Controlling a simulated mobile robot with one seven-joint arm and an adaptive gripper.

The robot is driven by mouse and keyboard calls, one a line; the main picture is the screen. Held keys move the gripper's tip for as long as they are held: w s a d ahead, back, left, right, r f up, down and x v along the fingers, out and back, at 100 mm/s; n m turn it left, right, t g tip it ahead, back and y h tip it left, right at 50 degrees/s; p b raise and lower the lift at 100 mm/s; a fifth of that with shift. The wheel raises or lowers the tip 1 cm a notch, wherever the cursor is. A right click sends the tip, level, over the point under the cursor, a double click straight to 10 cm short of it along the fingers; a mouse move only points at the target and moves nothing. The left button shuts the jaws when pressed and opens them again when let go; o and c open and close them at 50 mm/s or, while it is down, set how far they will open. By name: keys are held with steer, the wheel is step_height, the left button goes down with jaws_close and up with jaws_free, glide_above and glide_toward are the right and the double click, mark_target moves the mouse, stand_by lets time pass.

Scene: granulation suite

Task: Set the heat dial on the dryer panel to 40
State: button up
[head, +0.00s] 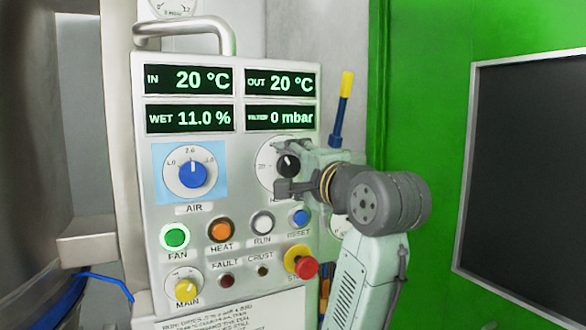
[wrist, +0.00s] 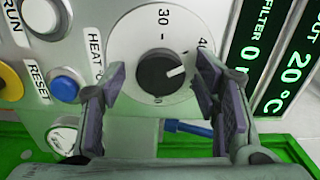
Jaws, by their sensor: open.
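The heat dial (head: 265,163) is a white round plate with a black knob, at the right of the dryer panel (head: 215,215). In the wrist view its black knob (wrist: 160,75) has a white pointer aimed right and slightly up. The 30 is printed above the knob. The 40 is at upper right, partly hidden by a finger; the pointer aims a little below its visible part. My gripper (wrist: 158,98) is open, with one finger on each side of the knob and no visible grip on it. It covers part of the dial in the head view (head: 287,180).
The blue air dial (head: 190,172) is left of the heat dial. Below are fan (head: 174,237), heat (head: 221,230), run (head: 262,223) and reset (head: 299,217) buttons, and a red stop button (head: 304,268). Displays (head: 190,80) read 20 °C in and out. A handle (head: 185,27) tops the panel.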

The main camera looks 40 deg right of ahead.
steer(key=v, duration=1.2)
steer(key=shift+d+f, duration=0.1)
